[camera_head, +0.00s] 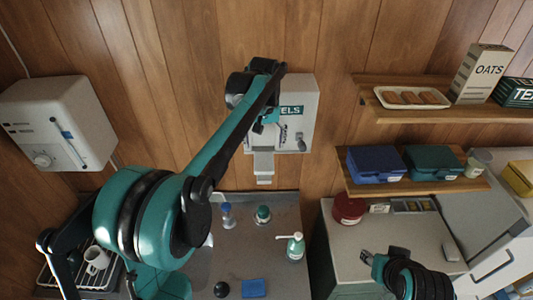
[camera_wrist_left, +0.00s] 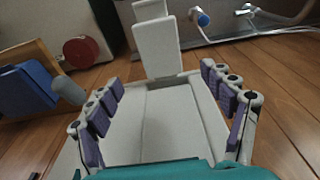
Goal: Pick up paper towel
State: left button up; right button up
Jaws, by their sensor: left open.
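A pale wall dispenser (camera_head: 300,108) carries a label reading "ELS", partly hidden by my left arm. A white paper towel (camera_head: 264,165) hangs below it. In the left wrist view the white sheet (camera_wrist_left: 156,48) stands out beyond the dispenser's pale body (camera_wrist_left: 150,120). My left gripper (camera_head: 266,122) is at the dispenser's front, above the hanging towel. In the wrist view its open fingers (camera_wrist_left: 158,80) spread on either side of the dispenser's face, short of the sheet, with nothing held. My right arm's end (camera_head: 372,262) is low right; its jaws are too unclear to read.
A sink counter (camera_head: 225,275) with a white pump bottle (camera_head: 295,246) and small items lies below. Right are shelves (camera_head: 420,185) with blue (camera_head: 375,163) and green boxes, and a cabinet (camera_head: 345,245) with a red tin (camera_head: 348,208). A white heater-like box (camera_head: 60,120) hangs left.

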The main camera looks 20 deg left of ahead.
aim_at(264, 161)
pick_arm(q)
jog(key=shift+s+f, duration=0.45)
jog(key=shift+f, duration=0.25)
jog(key=f, duration=0.2)
jog(key=w+f+p, duration=0.1)
jog(key=f, duration=0.2)
jog(key=shift+w+p, duration=0.1)
jog(key=shift+p, duration=0.2)
jog(key=shift+s+f, duration=0.2)
jog(key=shift+f, duration=0.25)
jog(key=shift+w+f, duration=0.1)
pick_arm(e)
jog(key=shift+s+r, duration=0.15)
jog(key=shift+r, duration=0.75)
pick_arm(q)
jog(key=c, duration=0.9)
jog(key=shift+c, duration=0.4)
